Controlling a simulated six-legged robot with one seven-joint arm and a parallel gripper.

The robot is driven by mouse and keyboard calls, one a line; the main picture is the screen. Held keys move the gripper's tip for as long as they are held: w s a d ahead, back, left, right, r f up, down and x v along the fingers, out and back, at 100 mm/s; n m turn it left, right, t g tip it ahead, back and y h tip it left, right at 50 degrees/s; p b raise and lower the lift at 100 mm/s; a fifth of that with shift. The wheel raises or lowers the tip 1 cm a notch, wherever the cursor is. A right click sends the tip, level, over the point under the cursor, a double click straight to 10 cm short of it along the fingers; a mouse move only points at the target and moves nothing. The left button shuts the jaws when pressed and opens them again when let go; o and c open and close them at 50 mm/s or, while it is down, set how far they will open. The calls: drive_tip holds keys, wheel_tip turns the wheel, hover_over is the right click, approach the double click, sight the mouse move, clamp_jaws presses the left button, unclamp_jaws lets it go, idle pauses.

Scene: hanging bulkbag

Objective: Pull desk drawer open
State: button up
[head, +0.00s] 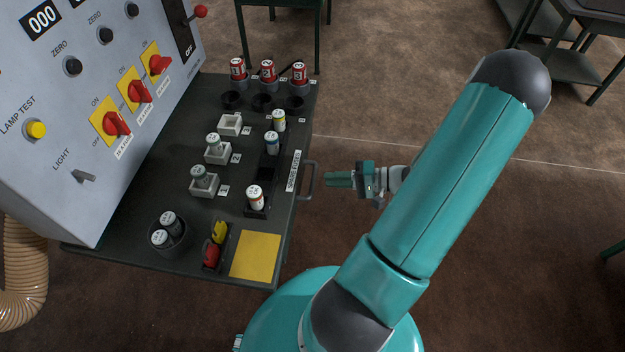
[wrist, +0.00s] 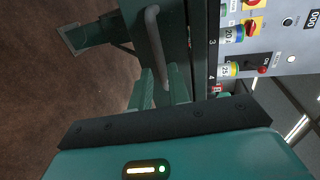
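The dark green desk (head: 180,130) stands left of my arm. Its drawer handle (head: 307,181) is a grey bar on the desk's right side, near a white label. The drawer's front is barely visible from above, and no gap around it can be made out. In the wrist view the handle (wrist: 154,42) rises ahead of my gripper (wrist: 162,88).
A sloped grey control panel (head: 100,90) with red switches stands on the desk's left. Brown floor (head: 350,110) right of the desk is clear around my gripper.

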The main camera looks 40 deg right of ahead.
sight(313, 178)
drive_tip(key=x, duration=0.6)
clamp_jaws()
